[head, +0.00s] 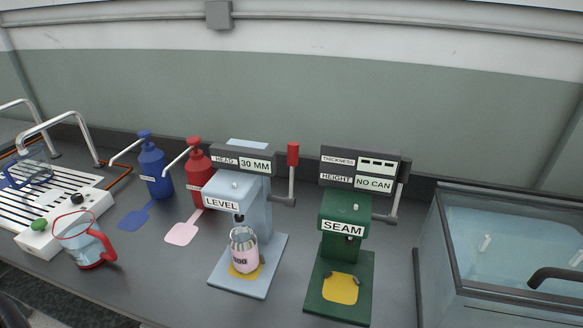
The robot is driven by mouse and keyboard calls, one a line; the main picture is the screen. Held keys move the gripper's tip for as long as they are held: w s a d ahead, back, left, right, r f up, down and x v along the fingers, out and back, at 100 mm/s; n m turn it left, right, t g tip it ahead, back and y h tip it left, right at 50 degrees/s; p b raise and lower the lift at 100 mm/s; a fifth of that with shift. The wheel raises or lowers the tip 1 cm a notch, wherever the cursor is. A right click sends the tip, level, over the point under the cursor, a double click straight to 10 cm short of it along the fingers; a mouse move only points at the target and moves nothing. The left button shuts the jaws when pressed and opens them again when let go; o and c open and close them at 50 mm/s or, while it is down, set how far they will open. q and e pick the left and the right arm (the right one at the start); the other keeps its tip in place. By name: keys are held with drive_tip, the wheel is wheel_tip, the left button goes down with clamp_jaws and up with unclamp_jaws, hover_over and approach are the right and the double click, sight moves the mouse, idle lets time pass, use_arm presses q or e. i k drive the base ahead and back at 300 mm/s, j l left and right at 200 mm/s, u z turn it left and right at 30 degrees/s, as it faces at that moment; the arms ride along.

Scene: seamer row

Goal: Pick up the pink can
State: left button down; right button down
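The pink can (245,257) is silver at the top with a pink label band and dark lettering. It stands upright on the yellow pad (247,272) of the light blue machine (217,277) marked LEVEL, under that machine's head. The machine's display reads HEAD 30 MM. No gripper can be made out in the head view.
Right of it stands a green SEAM machine (313,299), its display reading NO CAN. A glass tank (447,262) fills the right. Blue (155,170) and red (199,179) pump bottles stand behind left. A red-handled jug (87,246) stands left.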

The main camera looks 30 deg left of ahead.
sight(243, 242)
drive_tip(key=u, duration=1.35)
